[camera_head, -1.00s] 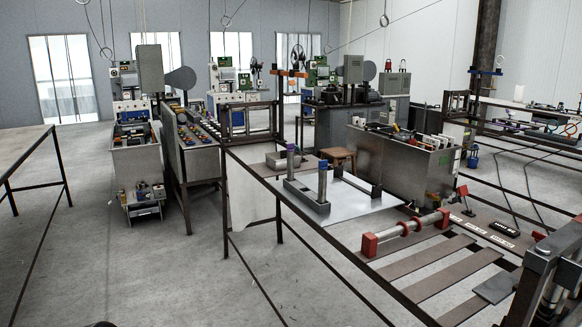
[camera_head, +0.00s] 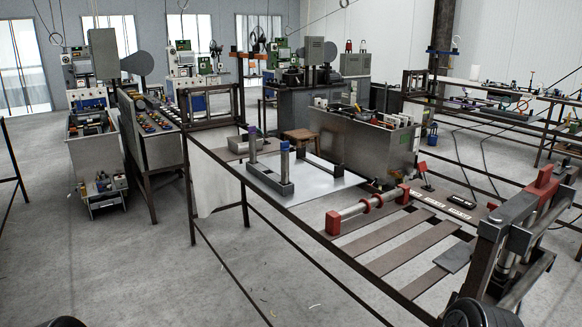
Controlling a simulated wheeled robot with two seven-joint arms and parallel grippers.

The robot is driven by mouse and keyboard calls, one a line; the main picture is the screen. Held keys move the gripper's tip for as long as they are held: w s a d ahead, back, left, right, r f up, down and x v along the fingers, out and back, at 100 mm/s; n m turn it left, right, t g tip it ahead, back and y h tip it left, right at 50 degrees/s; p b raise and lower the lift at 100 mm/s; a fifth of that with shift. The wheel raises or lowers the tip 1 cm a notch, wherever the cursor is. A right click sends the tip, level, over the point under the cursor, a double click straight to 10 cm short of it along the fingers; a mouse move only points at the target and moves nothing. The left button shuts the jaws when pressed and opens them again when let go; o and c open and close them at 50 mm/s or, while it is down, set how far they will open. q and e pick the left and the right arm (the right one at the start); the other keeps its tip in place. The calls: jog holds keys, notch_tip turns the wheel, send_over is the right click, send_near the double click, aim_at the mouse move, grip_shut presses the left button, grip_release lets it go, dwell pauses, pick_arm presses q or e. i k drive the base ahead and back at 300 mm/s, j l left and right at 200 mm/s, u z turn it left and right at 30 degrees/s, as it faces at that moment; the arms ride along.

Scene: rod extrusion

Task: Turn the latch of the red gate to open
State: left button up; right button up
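No thing in view is clearly a gate with a latch. One is a silver bar with red end blocks and red rings (camera_head: 368,208) lying across the slatted bench at the middle right. The other is a red piece (camera_head: 544,183) on top of a grey metal frame with upright rods (camera_head: 507,245) at the right edge. I cannot tell which of them is the red gate. Neither gripper is in view. Dark rounded parts at the bottom edge look like mine.
The long bench (camera_head: 389,259) has open gaps between its slats. Bare concrete floor (camera_head: 130,260) is free at the left.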

aim_at(563, 166)
jog(key=l+z, duration=0.1)
jog(key=z, duration=0.4)
jog(key=l+z, duration=0.1)
jog(key=z, duration=0.4)
jog(key=i+l+z, duration=0.1)
jog(key=z, duration=0.4)
jog(key=i+l, duration=0.1)
jog(key=l, duration=0.45)
jog(key=l+z, duration=0.1)
jog(key=l, duration=0.45)
jog(key=i+l, duration=0.15)
jog(key=l, duration=0.4)
jog(key=i+z, duration=0.2)
jog(key=i, duration=0.8)
